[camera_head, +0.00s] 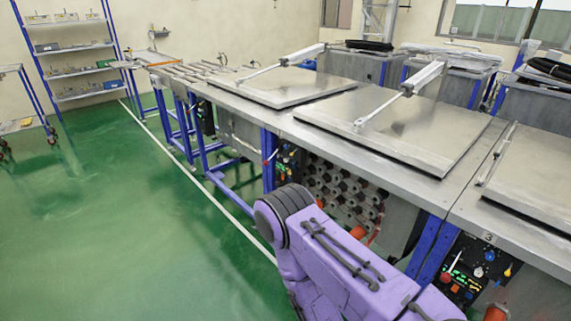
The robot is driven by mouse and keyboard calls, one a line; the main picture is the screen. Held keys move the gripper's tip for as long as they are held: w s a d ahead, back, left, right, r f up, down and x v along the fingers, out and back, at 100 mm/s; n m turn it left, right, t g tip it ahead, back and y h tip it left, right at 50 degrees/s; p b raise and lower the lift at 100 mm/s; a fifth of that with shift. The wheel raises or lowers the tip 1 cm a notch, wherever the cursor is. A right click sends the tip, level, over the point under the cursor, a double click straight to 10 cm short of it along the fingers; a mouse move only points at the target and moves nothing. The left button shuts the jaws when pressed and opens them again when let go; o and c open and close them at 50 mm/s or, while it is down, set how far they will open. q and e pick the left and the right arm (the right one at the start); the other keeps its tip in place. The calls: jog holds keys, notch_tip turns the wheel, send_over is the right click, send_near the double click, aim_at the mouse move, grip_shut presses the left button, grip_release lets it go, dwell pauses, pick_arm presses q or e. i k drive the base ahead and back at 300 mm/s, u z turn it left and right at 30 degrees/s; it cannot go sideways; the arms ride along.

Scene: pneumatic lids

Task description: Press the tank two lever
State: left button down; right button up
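Three flat metal tank lids lie in a row on the steel bench: a far lid (285,87), a middle lid (405,125) and a near lid (540,186). All three look flat and closed. Another panel (478,268), under what looks like a 3, has a pale lever (455,260) and coloured knobs. My purple arm rises from the bottom, in front of the bench. Neither gripper shows.
A pneumatic cylinder (422,78) reaches over the middle lid, another (304,54) over the far lid. Blue bench legs (432,250) stand between the panels. Green floor (130,220) is clear at left. Shelves (75,50) stand at the back left.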

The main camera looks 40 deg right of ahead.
aim_at(265, 163)
jog(key=z, duration=0.95)
jog(key=i, duration=1.1)
jog(key=z, duration=1.1)
jog(key=i, duration=0.2)
jog(key=z, duration=0.1)
